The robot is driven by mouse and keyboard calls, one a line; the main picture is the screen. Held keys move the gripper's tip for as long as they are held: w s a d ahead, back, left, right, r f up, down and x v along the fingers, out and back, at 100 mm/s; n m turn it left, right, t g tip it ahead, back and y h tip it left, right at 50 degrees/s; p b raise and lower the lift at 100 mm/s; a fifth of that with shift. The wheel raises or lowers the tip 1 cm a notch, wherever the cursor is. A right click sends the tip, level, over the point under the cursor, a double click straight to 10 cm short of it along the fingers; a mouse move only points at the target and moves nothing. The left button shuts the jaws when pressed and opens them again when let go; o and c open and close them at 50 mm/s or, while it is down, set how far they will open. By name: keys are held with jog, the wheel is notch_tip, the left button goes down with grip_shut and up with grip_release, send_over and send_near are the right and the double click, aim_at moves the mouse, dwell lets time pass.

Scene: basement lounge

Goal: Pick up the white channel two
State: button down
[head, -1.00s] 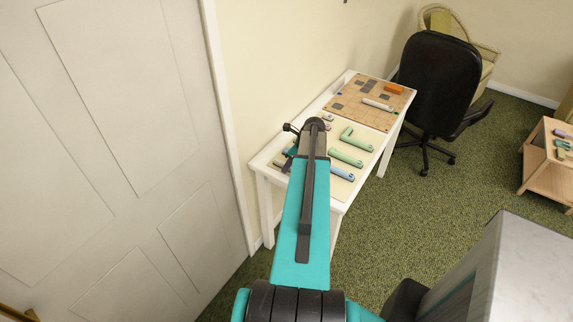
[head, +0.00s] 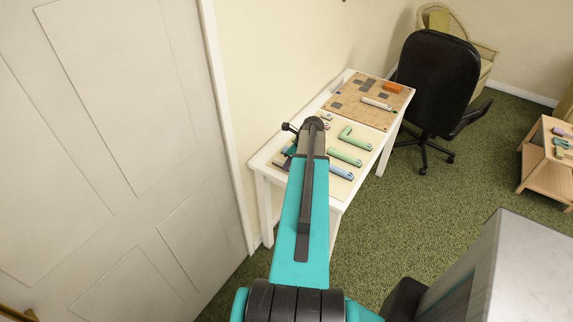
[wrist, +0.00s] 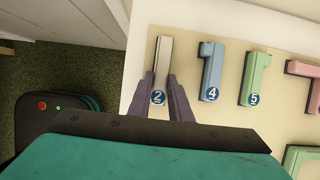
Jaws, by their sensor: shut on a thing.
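The white channel two (wrist: 163,58) is a narrow pale bar with a round blue "2" label at its near end. In the wrist view it lies lengthwise between the two purple-grey fingers of my gripper (wrist: 162,82), which are shut on it near the labelled end. Its far end sticks out past the fingertips. I cannot tell whether it touches the table top. In the head view my arm hides most of the gripper and the channel.
A blue piece "4" (wrist: 211,70) and a green piece "5" (wrist: 256,78) lie to the right of the channel. The white table (head: 258,163) stands along the wall, with a brown grid board (head: 345,112) on its far half. A black chair (head: 437,85) stands beyond it.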

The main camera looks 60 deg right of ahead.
jog(key=shift+r, duration=0.1)
jog(key=shift+r+b, duration=0.85)
jog(key=shift+r, duration=0.5)
jog(key=s+b, duration=0.1)
jog(key=s, duration=0.4)
jog(key=s+r+b, duration=0.1)
jog(key=s+b, duration=0.1)
jog(key=s, duration=0.3)
jog(key=s+d+r+b, duration=0.1)
jog(key=s, duration=0.5)
jog(key=shift+b, duration=0.3)
